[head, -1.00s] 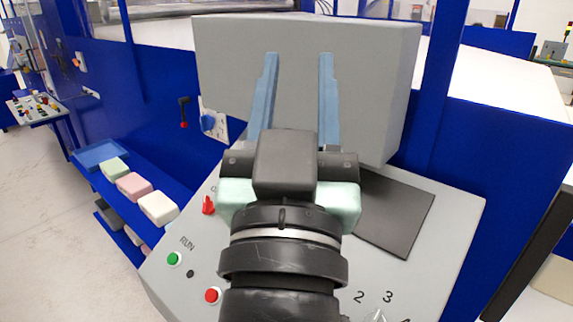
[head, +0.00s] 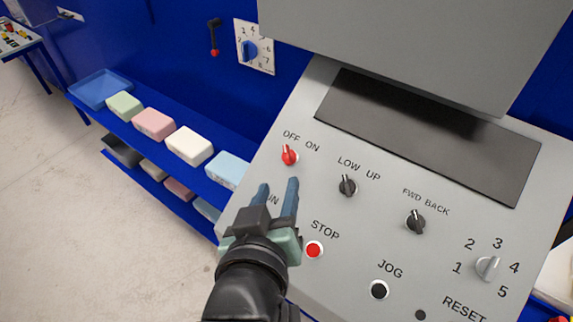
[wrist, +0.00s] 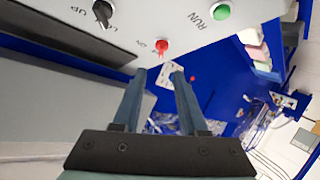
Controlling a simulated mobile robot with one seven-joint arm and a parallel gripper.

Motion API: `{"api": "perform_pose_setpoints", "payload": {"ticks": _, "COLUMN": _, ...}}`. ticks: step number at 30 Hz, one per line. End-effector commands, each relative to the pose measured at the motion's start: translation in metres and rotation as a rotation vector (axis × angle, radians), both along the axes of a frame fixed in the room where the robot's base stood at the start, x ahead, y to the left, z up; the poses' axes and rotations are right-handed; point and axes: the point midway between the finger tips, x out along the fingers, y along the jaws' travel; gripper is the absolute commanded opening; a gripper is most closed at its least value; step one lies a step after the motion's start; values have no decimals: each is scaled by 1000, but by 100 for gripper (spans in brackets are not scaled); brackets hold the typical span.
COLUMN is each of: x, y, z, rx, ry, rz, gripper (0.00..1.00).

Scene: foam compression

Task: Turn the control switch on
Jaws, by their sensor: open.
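The control switch is a small red knob (head: 289,155) under the OFF ON labels, at the upper left of the grey panel (head: 350,270). Its pointer leans toward the OFF label. It also shows in the wrist view as a red knob (wrist: 162,45) just beyond the fingertips. My gripper (head: 278,188) is open and empty, with its two blue fingers pointing up the panel, below and slightly left of the red knob and apart from it. In the wrist view my gripper (wrist: 159,72) has a clear gap between its fingers. The RUN label is partly hidden by my gripper.
Black LOW UP (head: 348,186) and FWD BACK (head: 416,222) knobs lie right of the switch. A red STOP button (head: 314,250) is close to my gripper's right. A dark screen (head: 420,135) and grey housing (head: 420,45) stand above. Foam blocks (head: 189,145) sit on the left shelf.

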Motion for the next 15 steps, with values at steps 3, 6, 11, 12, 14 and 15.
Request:
{"api": "perform_pose_setpoints", "payload": {"ticks": 3, "x": 6, "y": -1, "z": -8, "rx": 5, "ry": -5, "rz": 1, "gripper": 42}}
{"api": "perform_pose_setpoints", "payload": {"ticks": 6, "x": 9, "y": -1, "z": -9, "rx": 4, "ry": -6, "rz": 4, "gripper": 42}}
{"api": "perform_pose_setpoints", "payload": {"ticks": 11, "x": 36, "y": -6, "z": -13, "rx": 2, "ry": 3, "rz": 5, "gripper": 42}}
{"api": "perform_pose_setpoints", "payload": {"ticks": 12, "x": 43, "y": -6, "z": -15, "rx": 2, "ry": 2, "rz": 5, "gripper": 42}}
{"api": "perform_pose_setpoints", "payload": {"ticks": 14, "x": 54, "y": -8, "z": -19, "rx": 2, "ry": 2, "rz": 5, "gripper": 42}}
{"api": "perform_pose_setpoints", "payload": {"ticks": 15, "x": 61, "y": -9, "z": -22, "rx": 4, "ry": 2, "rz": 6, "gripper": 42}}
